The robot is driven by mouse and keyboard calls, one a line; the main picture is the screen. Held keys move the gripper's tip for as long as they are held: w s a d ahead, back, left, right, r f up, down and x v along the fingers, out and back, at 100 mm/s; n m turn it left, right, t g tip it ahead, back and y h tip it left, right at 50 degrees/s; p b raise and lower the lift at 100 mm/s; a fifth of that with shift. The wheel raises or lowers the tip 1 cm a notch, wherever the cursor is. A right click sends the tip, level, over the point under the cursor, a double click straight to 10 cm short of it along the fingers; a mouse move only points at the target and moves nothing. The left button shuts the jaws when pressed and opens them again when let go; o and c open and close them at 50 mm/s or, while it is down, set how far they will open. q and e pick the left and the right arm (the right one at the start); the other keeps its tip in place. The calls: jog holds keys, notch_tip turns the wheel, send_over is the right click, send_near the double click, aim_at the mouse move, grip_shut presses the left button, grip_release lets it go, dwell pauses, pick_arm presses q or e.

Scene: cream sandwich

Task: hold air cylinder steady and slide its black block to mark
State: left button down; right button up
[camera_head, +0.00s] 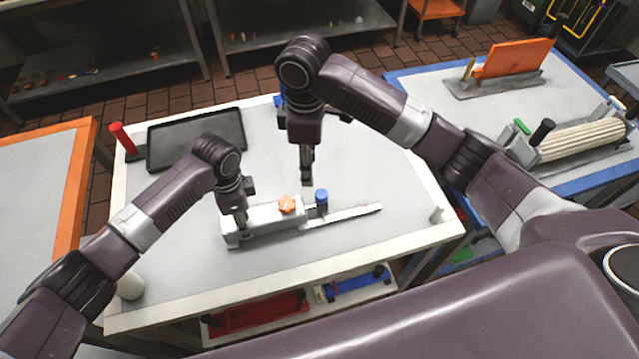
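The air cylinder (268,217) is a pale grey block-like body with a narrow rail (345,215) running out to the right. It lies on the grey tabletop. An orange star-shaped knob (287,204) sits on the body, and a blue knob (321,194) stands just right of it. A small dark part shows beneath the blue knob; I cannot tell if it is the black block. No mark can be made out. My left gripper (241,228) points down at the cylinder's left end; its grip is unclear. My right gripper (307,182) hangs apart, behind the knobs, with its fingers close together.
A black tray (196,140) and a red post (123,138) are at the table's back left. White posts stand at the left and right front corners. The tabletop (380,180) right of my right gripper is clear. Another table (430,75) with fixtures stands at right.

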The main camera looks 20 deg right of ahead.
aim_at(322, 194)
jog(key=d+f+m, duration=0.1)
jog(key=f, duration=0.3)
jog(key=d+f+m, duration=0.1)
jog(key=f, duration=0.3)
jog(key=d+f, duration=0.1)
jog(key=f, duration=0.3)
jog(key=shift+s+f+m, duration=0.1)
jog(key=shift+m, duration=0.3)
grip_shut()
